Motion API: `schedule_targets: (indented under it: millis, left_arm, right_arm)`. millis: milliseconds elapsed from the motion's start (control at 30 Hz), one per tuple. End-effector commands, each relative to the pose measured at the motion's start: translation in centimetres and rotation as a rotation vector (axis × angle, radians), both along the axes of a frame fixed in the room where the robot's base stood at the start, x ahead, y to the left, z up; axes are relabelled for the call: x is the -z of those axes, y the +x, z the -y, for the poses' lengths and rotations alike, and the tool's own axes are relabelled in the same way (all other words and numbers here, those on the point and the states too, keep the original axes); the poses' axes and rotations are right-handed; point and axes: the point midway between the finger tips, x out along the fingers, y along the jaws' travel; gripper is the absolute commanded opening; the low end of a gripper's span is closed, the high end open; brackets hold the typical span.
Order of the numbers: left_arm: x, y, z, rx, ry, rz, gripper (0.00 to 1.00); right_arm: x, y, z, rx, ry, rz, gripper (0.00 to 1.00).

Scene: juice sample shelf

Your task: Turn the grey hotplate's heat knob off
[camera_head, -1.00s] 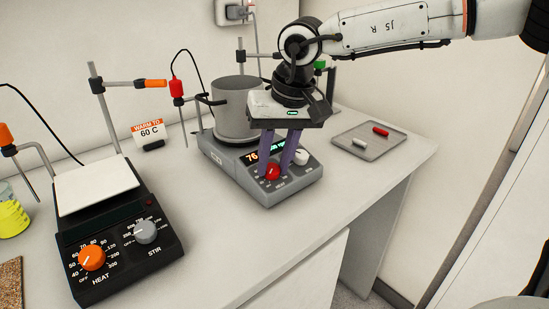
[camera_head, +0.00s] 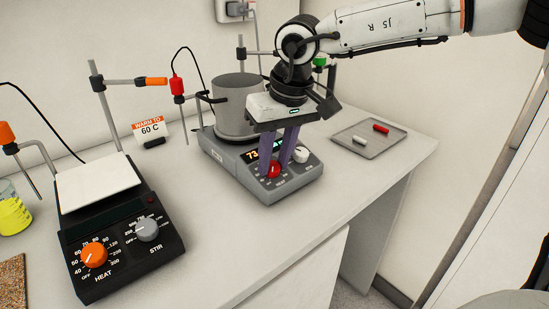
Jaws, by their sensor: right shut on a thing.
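The grey hotplate (camera_head: 228,170) stands on the bench with a metal pot (camera_head: 236,108) on its top. Its red heat knob (camera_head: 273,170) is at the front left of its panel, and a white knob (camera_head: 300,154) is to the right. The lit display (camera_head: 252,154) begins with 73; the rest is partly hidden by a finger. My right gripper (camera_head: 279,164) points down over the panel from above, its purple fingers shut on the red knob. The knob's pointer and scale are too small and covered to read. My left gripper is not in view.
A black hotplate (camera_head: 120,235) with an orange heat knob (camera_head: 94,255) and a grey stir knob (camera_head: 147,229) stands at the left. A "warm to 60 C" card (camera_head: 150,130) stands behind. A tray (camera_head: 362,146) lies at the right. The bench front is clear.

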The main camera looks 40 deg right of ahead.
Motion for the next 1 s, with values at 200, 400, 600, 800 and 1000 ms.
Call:
schedule_targets:
  millis: [200, 400, 600, 800, 1000]
  left_arm:
    - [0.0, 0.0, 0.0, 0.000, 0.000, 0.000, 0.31]
    - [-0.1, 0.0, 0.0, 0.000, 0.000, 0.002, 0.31]
    - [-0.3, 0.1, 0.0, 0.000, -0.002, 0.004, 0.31]
    - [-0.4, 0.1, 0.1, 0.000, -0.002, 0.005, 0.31]
    - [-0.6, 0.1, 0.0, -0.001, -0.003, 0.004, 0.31]
  right_arm:
    - [-0.1, 0.1, 0.0, 0.000, 0.000, 0.004, 0.45]
    - [-0.1, 0.0, 0.0, 0.000, 0.000, 0.002, 0.45]
    - [-2.0, -0.3, 0.1, 0.001, 0.001, 0.006, 0.45]
    - [-5.9, -1.2, 0.2, 0.001, 0.001, 0.007, 0.45]
    - [-9.0, -1.9, 0.3, 0.000, 0.001, 0.005, 0.45]
